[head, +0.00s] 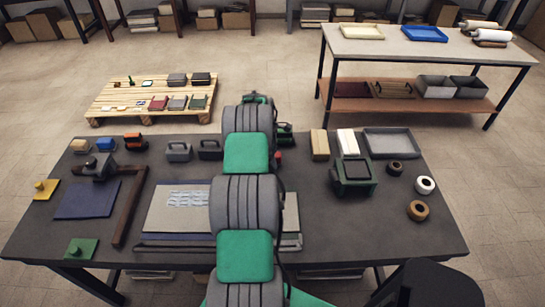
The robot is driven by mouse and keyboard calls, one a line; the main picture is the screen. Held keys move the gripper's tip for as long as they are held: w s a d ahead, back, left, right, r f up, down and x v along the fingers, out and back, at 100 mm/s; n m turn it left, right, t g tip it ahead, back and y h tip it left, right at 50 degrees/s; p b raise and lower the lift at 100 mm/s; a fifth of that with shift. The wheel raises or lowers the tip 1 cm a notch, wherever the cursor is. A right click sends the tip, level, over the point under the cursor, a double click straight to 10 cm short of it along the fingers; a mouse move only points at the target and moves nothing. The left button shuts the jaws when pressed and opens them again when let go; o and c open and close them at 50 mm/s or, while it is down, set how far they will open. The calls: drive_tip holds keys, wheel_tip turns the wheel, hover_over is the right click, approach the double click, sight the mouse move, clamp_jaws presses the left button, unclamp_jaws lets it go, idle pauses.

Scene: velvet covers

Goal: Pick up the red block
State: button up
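No plain red block stands out clearly. A small red piece (278,155) shows on the dark table just right of my arm, partly hidden, and its shape is too small to tell. A dark red flat block-like item (158,103) lies on the wooden pallet on the floor behind the table. My green and grey arm reaches up the middle of the picture over the table. Its far end hides what lies beyond it, and I cannot make out my gripper's fingers.
The dark table (330,240) holds a grey board (175,215), a blue sheet (88,199), a dark green box (352,175), a grey tray (390,142) and several tape rolls (418,210). The pallet (112,100) and a shelved bench (380,48) stand behind. The table's front right is clear.

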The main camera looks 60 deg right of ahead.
clamp_jaws()
idle(0.8)
